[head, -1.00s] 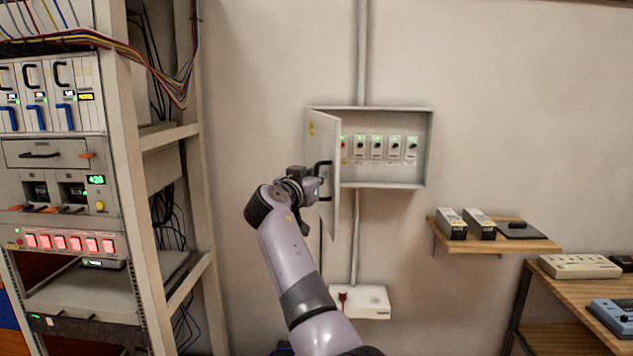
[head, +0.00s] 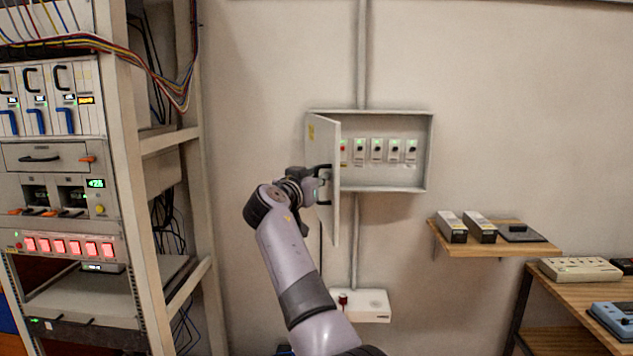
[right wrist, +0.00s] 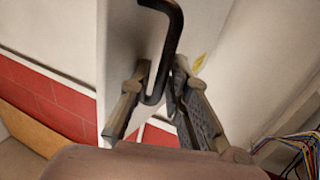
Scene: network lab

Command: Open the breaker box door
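The grey breaker box (head: 430,150) hangs on the wall in the head view. Its door (head: 322,150) is hinged at the left and stands partly open, swung out toward me, with its outer face showing. Several switches (head: 377,150) show inside the box. A black handle (head: 328,170) is near the door's free edge. My right gripper (head: 324,182) is at this handle. In the right wrist view the handle (right wrist: 170,30) passes between the two fingers (right wrist: 161,68), which sit close on both sides of it. My left gripper is not in view.
An equipment rack (head: 125,150) with cables stands at the left. A small shelf (head: 480,250) with several boxes is at the right, above a wooden bench (head: 560,300). A white wall unit (head: 372,303) is below the box. The wall between box and shelf is clear.

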